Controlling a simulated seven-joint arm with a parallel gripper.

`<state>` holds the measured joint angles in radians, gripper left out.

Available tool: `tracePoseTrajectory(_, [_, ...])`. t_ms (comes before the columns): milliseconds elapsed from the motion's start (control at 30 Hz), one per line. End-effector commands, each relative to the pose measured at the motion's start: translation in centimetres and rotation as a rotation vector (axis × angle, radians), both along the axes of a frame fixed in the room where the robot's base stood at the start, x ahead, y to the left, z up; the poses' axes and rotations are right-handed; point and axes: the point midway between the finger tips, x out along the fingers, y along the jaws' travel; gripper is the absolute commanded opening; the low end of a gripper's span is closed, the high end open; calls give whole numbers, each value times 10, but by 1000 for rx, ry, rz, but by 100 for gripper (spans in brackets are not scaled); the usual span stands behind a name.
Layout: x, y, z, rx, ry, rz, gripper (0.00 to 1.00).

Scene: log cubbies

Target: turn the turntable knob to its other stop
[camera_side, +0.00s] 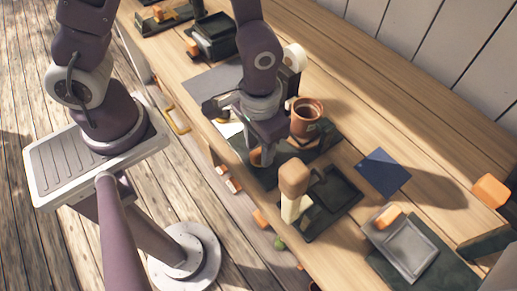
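My gripper (264,148) points down over a dark green board (285,172) in the middle of the bench. A small orange part (256,157) shows at its fingertips; I cannot tell whether it is the turntable knob or whether the fingers touch it. The finger gap is too small and shadowed to read. No turntable can be made out for certain; my wrist and hand hide part of the board. A brown pot (306,121) stands just right of the hand, and an upright pale post with a brown block top (293,182) stands in front.
A dark tray (338,190), a dark blue square (383,172) and a grey tray (412,254) with an orange block (388,217) lie to the right. Another orange block (491,191) sits farther right. Bare wood (400,125) runs along the back.

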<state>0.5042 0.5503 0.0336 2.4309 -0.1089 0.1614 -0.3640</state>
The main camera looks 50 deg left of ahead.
Motion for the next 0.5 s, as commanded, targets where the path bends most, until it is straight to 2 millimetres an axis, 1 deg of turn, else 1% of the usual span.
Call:
tracePoseTrajectory(200, [0,0,3,0,-1,-1,39])
tracePoseTrajectory(267, [1,-1,9,-2,-4,-1,39])
tracePoseTrajectory(500, [1,-1,41,-2,-4,-2,39])
